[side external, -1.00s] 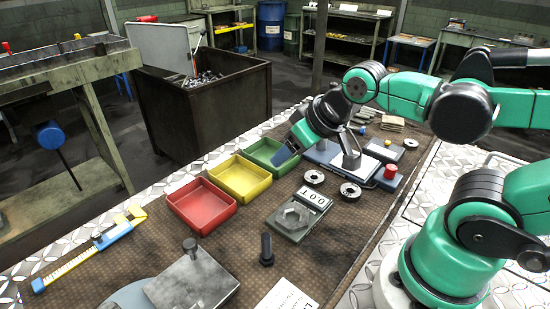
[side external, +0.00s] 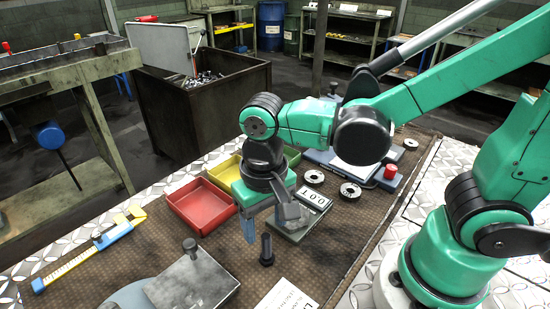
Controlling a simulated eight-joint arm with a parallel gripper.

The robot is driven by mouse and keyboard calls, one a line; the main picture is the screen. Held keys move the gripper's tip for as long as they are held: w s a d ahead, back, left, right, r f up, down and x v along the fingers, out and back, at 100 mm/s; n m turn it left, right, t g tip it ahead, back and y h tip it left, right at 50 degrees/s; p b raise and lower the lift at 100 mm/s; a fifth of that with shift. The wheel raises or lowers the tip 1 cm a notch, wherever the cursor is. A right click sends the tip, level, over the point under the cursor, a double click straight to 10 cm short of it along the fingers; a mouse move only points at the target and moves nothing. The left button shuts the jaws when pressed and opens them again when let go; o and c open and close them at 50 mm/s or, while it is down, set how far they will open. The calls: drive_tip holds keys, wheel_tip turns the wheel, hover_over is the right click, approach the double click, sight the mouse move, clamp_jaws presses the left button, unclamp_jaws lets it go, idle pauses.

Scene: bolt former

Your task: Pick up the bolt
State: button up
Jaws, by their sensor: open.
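The bolt (side external: 266,250) is dark and stands upright on its wider end on the brown mat. My gripper (side external: 266,229) points down close above the bolt. It is open, with one grey-blue finger to the left of the bolt's upper end and the other finger to the right. The bolt's top shows in the gap between the fingers in this view. Whether the fingers are level with its shaft in depth is hard to tell.
A digital scale (side external: 314,197) is right behind the bolt, partly hidden by my gripper. A red tray (side external: 201,207) lies to the left. A grey metal plate with a knob (side external: 192,280) and a white paper (side external: 285,296) lie in front. A blue-yellow caliper (side external: 85,252) is far left.

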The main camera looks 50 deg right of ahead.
sight(266, 236)
drive_tip(key=shift+f, duration=2.75)
clamp_jaws()
